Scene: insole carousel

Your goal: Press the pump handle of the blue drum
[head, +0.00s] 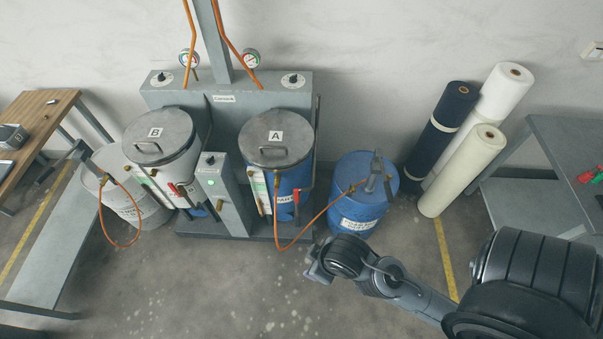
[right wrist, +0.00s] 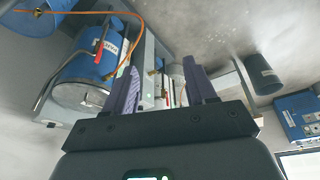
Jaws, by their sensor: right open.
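The blue drum (head: 352,208) stands on the floor right of the grey machine in the head view. Its grey pump handle (head: 377,166) stands up from the lid, and an orange hose runs from the pump to the machine. My right gripper (head: 314,262) hangs in front of the drum and to its left, apart from it. In the right wrist view, the two fingers of my right gripper (right wrist: 160,85) are spread with nothing held between them. A blue drum (right wrist: 42,6) is cut off at the top left corner there. My left gripper is not in view.
Tanks A (head: 290,185) and B (head: 160,155) stand on the machine base, left of the drum. Fabric rolls (head: 463,165) lean on the wall to the right, beside a grey table (head: 565,140). The orange hose (head: 308,229) loops near my right gripper. Floor in front is clear.

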